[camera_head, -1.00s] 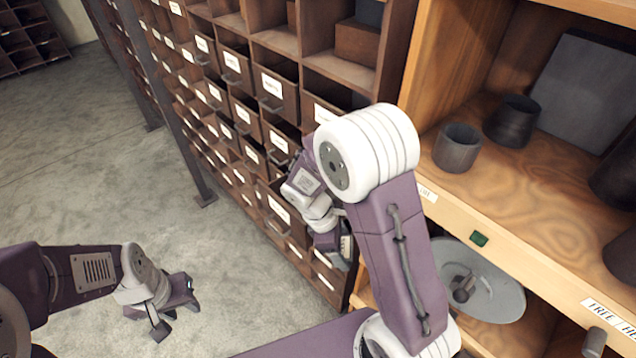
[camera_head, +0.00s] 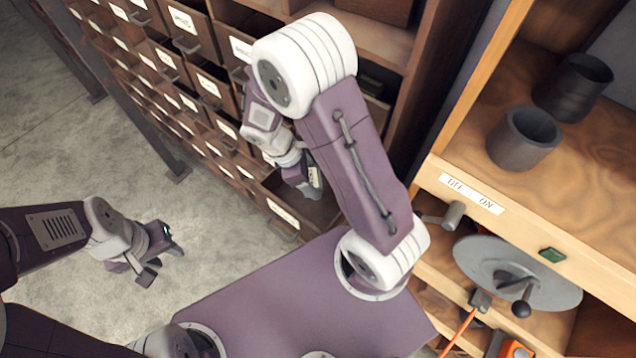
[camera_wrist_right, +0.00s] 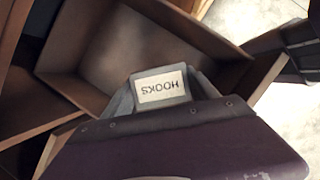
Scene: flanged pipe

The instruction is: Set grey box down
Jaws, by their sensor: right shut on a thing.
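A grey box (camera_wrist_right: 122,105) with a white label reading HOOKS shows in the right wrist view, partly hidden by my right gripper. My right gripper (camera_head: 303,178) is shut on it. I cannot tell whether the box touches the drawer. My left gripper (camera_head: 163,262) is open and empty above the floor at the left.
A cabinet of labelled drawers (camera_head: 207,85) stands behind the right arm. At the right, a wooden shelf (camera_head: 470,150) holds dark cups (camera_head: 524,137). Below it are a grey disc (camera_head: 560,292) with a handle and an OFF/ON lever (camera_head: 453,214). The floor at left is clear.

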